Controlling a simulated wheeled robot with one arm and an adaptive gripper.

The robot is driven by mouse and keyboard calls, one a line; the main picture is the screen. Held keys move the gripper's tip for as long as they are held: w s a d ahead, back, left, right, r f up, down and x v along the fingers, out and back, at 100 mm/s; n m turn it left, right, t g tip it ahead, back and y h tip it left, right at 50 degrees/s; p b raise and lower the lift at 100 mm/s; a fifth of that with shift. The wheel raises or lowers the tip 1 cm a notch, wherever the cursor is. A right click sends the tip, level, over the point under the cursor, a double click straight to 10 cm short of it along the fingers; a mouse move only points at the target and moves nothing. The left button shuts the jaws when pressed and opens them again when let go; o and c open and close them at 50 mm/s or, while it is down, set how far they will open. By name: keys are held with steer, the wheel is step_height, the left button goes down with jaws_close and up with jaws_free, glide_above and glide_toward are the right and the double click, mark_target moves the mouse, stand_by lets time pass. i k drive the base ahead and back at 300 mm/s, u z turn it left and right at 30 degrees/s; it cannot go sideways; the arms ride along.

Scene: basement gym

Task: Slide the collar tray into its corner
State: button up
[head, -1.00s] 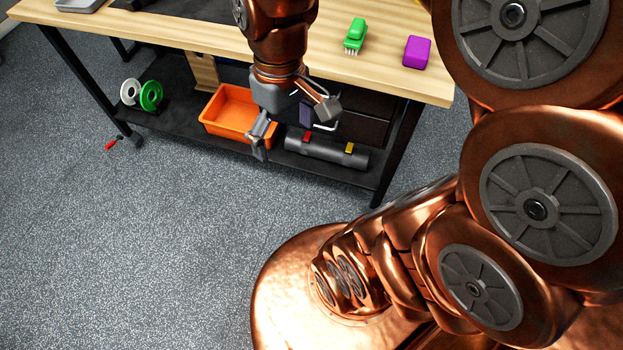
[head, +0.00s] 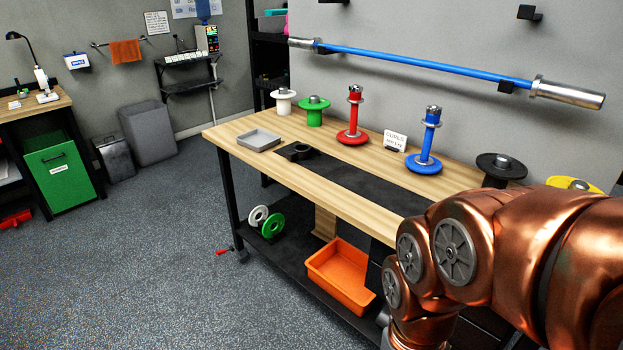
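The collar tray appears to be the shallow grey tray (head: 258,141) on the wooden bench top (head: 228,130), near its left end. It looks empty and sits a little in from the left edge. A small black collar-like piece (head: 298,151) lies to its right, at the end of the dark mat (head: 350,178). My arm comes in from the right and bends down past the bench's front at the bottom of the head view. My gripper is not visible there, so its opening is hidden.
Red (head: 353,120) and blue (head: 425,145) plate posts stand along the back, with white (head: 283,101) and green (head: 314,110) plates left of them. An orange bin (head: 342,275) sits on the lower shelf. Floor left of the bench is open.

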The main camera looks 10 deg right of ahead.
mark_target(258, 140)
steer(key=u, duration=0.1)
steer(key=i, duration=0.45)
steer(key=u, duration=0.5)
steer(key=i, duration=1.55)
steer(key=u, duration=0.1)
